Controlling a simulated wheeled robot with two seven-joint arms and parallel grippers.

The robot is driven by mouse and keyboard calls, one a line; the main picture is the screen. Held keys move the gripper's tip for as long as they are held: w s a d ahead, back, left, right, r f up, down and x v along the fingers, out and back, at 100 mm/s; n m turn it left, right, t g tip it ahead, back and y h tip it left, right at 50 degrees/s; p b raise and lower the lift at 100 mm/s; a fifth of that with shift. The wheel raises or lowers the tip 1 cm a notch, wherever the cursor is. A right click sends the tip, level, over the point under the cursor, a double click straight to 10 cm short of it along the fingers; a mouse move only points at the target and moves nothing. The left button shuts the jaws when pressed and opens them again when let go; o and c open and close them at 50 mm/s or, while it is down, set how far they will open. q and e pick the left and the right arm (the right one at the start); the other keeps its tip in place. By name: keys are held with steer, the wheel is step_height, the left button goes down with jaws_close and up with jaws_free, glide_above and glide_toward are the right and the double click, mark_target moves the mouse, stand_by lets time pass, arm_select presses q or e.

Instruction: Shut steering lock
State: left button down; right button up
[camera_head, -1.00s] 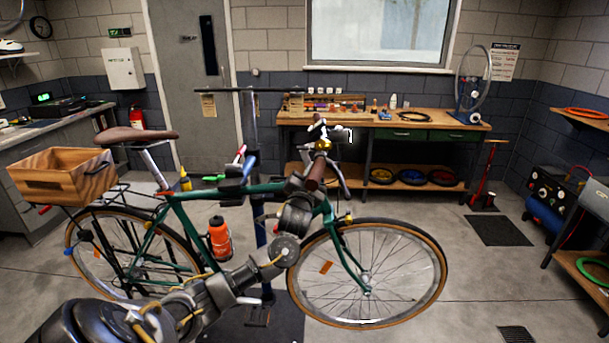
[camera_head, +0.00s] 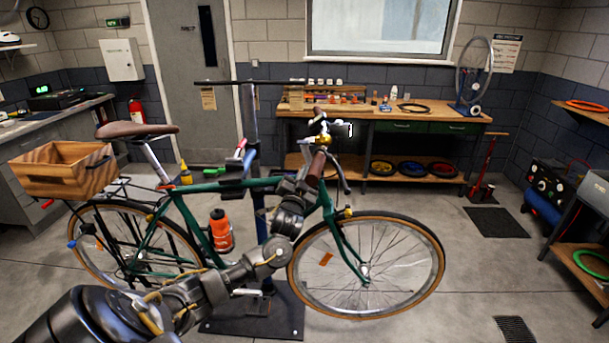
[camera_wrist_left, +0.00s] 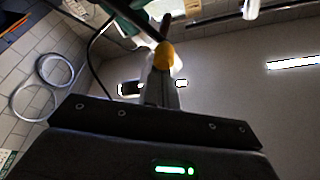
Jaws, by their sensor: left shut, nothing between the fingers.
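The green bicycle (camera_head: 240,186) is held upright on a stand, front wheel to the right. Its brown handlebar grip (camera_head: 317,168) and a gold bell-like part (camera_head: 322,139) show at the front. My left arm reaches up from the lower left to the front of the frame. My left gripper (camera_head: 306,184) is near the head tube, partly lost against the bike. In the left wrist view the gripper (camera_wrist_left: 163,85) is shut and empty, with a yellow rounded part (camera_wrist_left: 163,55) at or just beyond its tips; contact is unclear. I cannot clearly pick out the steering lock. My right gripper is out of view.
The wooden workbench (camera_head: 430,119) stands behind the bike. A wooden crate (camera_head: 62,170) sits over the rear wheel, and an orange bottle (camera_head: 220,232) is on the frame. The stand's dark base plate (camera_head: 290,322) lies below. Floor to the right is mostly clear.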

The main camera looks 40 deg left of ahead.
arm_select(q)
steer(key=shift+s+a+f+n, duration=0.1)
steer(key=shift+f+n, duration=0.1)
steer(key=shift+n, duration=0.3)
steer(key=s+a+f+n+g+y+b, duration=0.25)
steer(key=a+f+n+y+b, duration=0.2)
steer(key=n+b, duration=0.4)
step_height(320, 180, up, 5)
steer(key=n+p, duration=0.2)
steer(key=p, duration=0.4)
steer(key=b+v, duration=0.4)
steer(key=v, duration=0.6)
steer(key=shift+s+f, duration=0.25)
steer(key=shift+f, duration=0.15)
steer(key=shift+d, duration=0.1)
